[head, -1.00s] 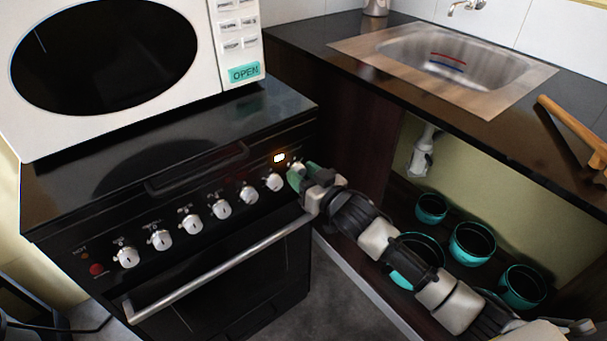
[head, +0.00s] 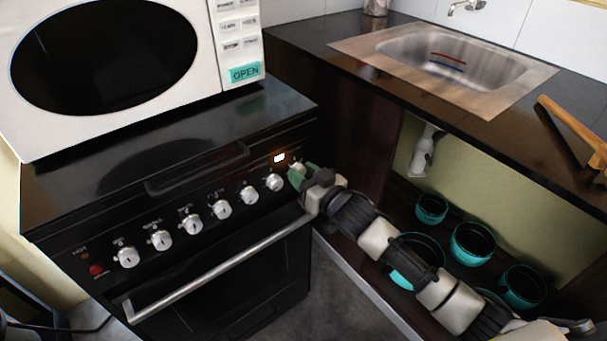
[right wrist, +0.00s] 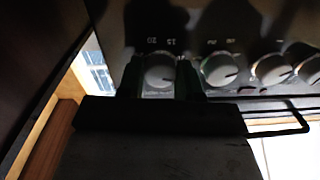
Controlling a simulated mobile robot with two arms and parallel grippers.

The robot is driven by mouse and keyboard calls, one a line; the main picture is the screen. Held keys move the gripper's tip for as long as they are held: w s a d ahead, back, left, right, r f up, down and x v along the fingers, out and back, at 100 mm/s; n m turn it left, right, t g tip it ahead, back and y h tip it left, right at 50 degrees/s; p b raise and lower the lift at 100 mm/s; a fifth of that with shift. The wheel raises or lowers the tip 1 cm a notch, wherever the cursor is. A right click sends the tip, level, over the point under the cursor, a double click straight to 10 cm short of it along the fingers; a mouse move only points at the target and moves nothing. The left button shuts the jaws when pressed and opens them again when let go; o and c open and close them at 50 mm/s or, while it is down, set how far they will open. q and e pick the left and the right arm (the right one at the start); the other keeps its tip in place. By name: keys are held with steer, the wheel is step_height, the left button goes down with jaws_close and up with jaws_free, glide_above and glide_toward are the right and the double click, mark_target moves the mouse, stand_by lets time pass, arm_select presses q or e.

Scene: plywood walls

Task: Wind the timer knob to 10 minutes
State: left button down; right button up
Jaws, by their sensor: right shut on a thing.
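The knob's exact setting is too small to read. My left gripper is not in view.
The black stove (head: 200,270) carries several other silver knobs (head: 222,209) to the left, an oven handle (head: 220,267) below and a lit display (head: 279,158). A white microwave (head: 228,45) stands on top. Teal pots (head: 472,243) sit under the sink counter at right.

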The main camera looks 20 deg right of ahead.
stand_by(0.3)
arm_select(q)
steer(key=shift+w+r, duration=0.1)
arm_select(e)
steer(key=o, duration=0.9)
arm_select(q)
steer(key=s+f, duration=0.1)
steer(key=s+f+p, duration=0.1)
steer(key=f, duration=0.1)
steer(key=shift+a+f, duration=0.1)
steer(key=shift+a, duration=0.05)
arm_select(e)
steer(key=v, duration=1)
steer(key=shift+s+d, duration=0.15)
steer(key=shift+s, duration=0.2)
